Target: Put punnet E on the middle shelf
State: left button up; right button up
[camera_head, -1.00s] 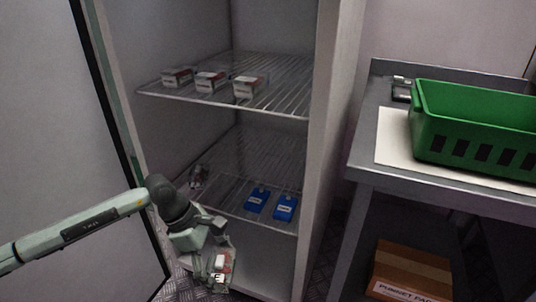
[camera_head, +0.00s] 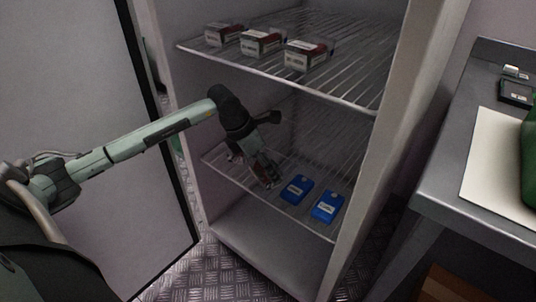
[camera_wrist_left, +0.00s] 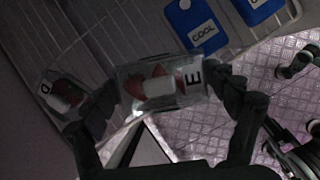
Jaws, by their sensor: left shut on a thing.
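Punnet E (camera_wrist_left: 163,84), a clear box with red berries and an "E" label, is between the fingers of my left gripper (camera_wrist_left: 168,92). In the head view my left gripper (camera_head: 262,160) is inside the open cabinet, shut on punnet E (camera_head: 266,174) at the front edge of the lower wire shelf (camera_head: 279,203). I cannot tell whether the punnet touches the shelf. Another berry punnet (camera_wrist_left: 64,92), with a label that looks like "d", is left of it in the left wrist view. My right gripper is not in view.
Two blue cool packs (camera_head: 297,189) (camera_head: 327,207) lie on the lower wire shelf, right of the held punnet. Three small boxes (camera_head: 262,42) stand on the upper wire shelf (camera_head: 350,87). The cabinet side wall (camera_head: 385,150) and a metal table (camera_head: 445,180) are to the right.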

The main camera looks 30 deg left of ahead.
pick_arm(q)
jog(key=w+a, duration=0.1)
jog(key=w, duration=0.1)
jog(key=w+a, duration=0.2)
jog(key=w, duration=0.1)
jog(key=shift+w+a, duration=0.35)
jog(key=shift+a, duration=0.05)
jog(key=f, duration=0.3)
jog(key=shift+w+a+f, duration=0.2)
jog(key=shift+w+f, duration=0.05)
jog(key=shift+f, duration=0.05)
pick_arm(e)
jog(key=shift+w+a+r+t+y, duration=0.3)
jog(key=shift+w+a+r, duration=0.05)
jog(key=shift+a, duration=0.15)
pick_arm(q)
jog(key=o, duration=1.1)
jog(key=shift+c, duration=0.2)
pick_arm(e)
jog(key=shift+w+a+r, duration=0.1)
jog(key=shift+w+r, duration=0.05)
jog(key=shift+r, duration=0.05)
